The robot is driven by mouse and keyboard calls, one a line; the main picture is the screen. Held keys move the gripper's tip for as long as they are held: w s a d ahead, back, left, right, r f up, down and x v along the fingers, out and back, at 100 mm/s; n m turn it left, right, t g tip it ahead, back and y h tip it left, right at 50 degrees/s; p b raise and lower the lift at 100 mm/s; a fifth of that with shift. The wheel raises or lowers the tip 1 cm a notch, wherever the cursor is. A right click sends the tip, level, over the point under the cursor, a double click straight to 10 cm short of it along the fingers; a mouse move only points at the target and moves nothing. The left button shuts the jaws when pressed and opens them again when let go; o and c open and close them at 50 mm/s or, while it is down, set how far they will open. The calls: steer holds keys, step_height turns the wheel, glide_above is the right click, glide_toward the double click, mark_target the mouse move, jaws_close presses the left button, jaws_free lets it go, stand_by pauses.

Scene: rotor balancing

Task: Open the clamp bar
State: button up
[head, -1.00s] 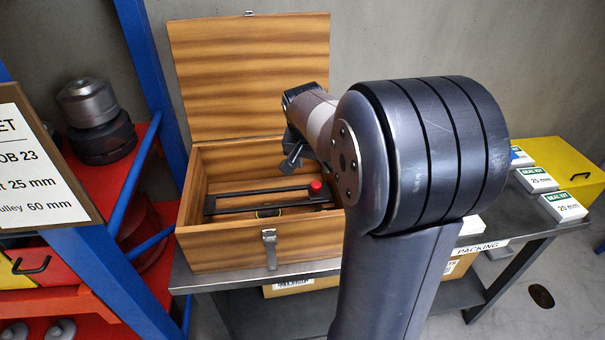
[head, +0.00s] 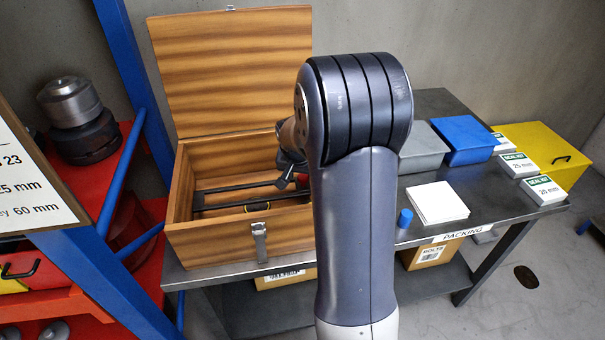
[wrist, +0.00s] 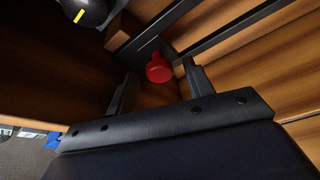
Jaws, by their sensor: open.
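The open wooden box (head: 210,245) stands on the bench with its lid up. The black clamp bar (head: 240,187) lies across its inside; its right end is hidden behind my arm in the head view. In the wrist view the bar's red knob (wrist: 158,68) shows just beyond and between my fingertips. My gripper (wrist: 162,84) is open and empty, with one finger to each side of the knob in the picture. I cannot tell whether either finger touches it. In the head view my gripper (head: 288,172) is partly hidden, low over the box's right part.
A black round part with a yellow mark (wrist: 86,10) lies in the box near the bar. Right of my arm are a blue cap (head: 405,218), a white pad (head: 438,203), grey (head: 422,148) and blue (head: 464,140) bins and a yellow box (head: 550,152). A red rack stands left.

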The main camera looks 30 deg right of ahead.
jaws_close()
stand_by(0.4)
steer(key=shift+r, duration=0.1)
